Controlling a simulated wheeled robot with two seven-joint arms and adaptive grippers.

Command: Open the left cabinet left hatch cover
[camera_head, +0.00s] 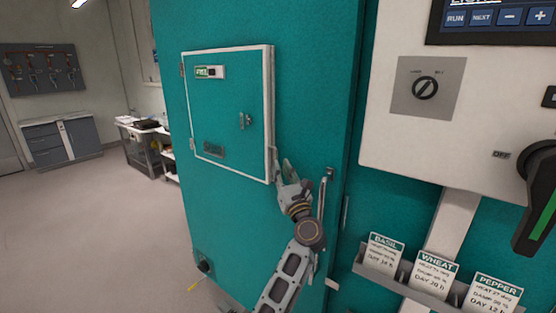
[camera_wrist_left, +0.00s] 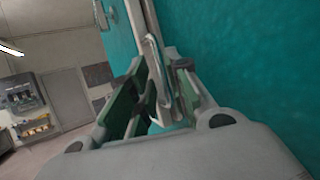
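The hatch cover (camera_head: 225,115) is a teal panel with a white rim, set in the teal cabinet door (camera_head: 310,100) in the head view. Its hinges are on its left side, and it looks closed or nearly so. My left gripper (camera_head: 281,170) is at the lower right corner of the cover. In the left wrist view, the gripper's (camera_wrist_left: 155,100) fingers are apart, with a pale edge and a metal latch-like piece (camera_wrist_left: 155,65) between them. Whether they touch it is unclear. My right gripper is out of view.
A tall door handle (camera_head: 321,215) stands just right of my left gripper. A control panel (camera_head: 425,90) with a dial and a large black-and-green lever (camera_head: 538,205) is at right, above a card holder (camera_head: 400,283). Open floor (camera_head: 90,230) lies left, with a cart (camera_head: 145,150) behind.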

